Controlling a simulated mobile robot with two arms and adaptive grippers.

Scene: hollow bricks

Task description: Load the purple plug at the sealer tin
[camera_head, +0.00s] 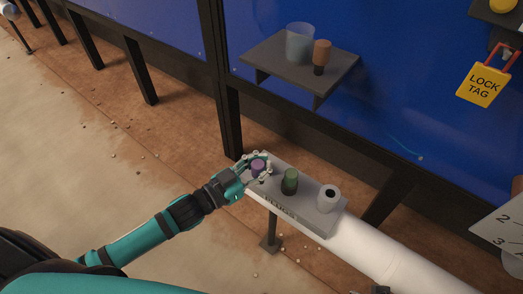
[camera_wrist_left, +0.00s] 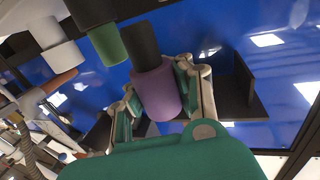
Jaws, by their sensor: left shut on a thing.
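The purple plug (camera_head: 257,166) is in my left gripper (camera_head: 254,173), at the left end of a grey rack (camera_head: 306,211). The left wrist view shows the purple plug (camera_wrist_left: 158,94) with its black stem, between the two closed fingers of that gripper (camera_wrist_left: 164,90). I cannot tell whether the stem is clear of the rack. A pale translucent bluish cup (camera_head: 299,44), perhaps the sealer tin, stands on a dark shelf (camera_head: 340,72). An orange-brown plug (camera_head: 321,57) with a black stem stands upright just right of it. My right gripper is not in view.
A green plug (camera_head: 290,181) and a white plug (camera_head: 328,198) stand on the rack, right of my gripper. A white pipe (camera_head: 380,252) runs beside the rack. A dark post (camera_head: 231,120) rises behind it. A yellow lock tag (camera_head: 484,84) hangs at the upper right.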

